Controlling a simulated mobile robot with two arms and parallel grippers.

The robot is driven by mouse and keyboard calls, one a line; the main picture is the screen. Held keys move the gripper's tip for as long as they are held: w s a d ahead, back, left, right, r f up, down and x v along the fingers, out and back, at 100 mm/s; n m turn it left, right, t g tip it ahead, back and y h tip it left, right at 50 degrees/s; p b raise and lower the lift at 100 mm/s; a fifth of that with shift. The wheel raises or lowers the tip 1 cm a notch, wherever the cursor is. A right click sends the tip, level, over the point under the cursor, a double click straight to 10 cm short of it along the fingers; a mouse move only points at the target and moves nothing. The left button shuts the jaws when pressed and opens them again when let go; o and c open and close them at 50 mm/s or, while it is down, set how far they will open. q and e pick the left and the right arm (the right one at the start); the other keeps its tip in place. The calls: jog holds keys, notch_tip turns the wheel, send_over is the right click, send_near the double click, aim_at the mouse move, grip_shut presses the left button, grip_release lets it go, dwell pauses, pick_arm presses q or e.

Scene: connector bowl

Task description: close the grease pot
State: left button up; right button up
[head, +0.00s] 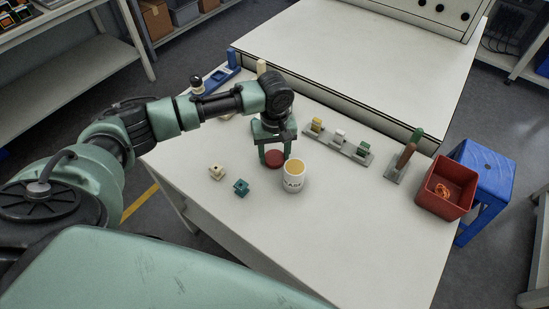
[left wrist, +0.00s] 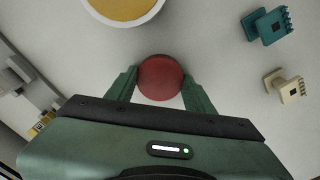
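The grease pot (head: 293,178) is a white labelled cup, open at the top, with yellow grease inside. It stands upright on the white table; its rim and grease also show at the top of the left wrist view (left wrist: 122,8). A round dark red lid (head: 274,158) is beside the pot, at or close to the table top. My left gripper (head: 275,157) points down with its fingers on either side of the lid (left wrist: 160,77). The fingertips look very close to its edges; I cannot tell whether they press on it. My right gripper is not in view.
A cream connector (head: 217,172) and a teal connector (head: 241,187) lie left of the pot. A rack with several small parts (head: 338,140) stands behind it. The table's front is clear.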

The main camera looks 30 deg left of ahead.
aim_at(274, 157)
pick_arm(q)
jog(key=shift+r, duration=0.15)
jog(key=shift+c, duration=0.2)
notch_tip(274, 157, up, 20)
jog(key=shift+b, duration=0.4)
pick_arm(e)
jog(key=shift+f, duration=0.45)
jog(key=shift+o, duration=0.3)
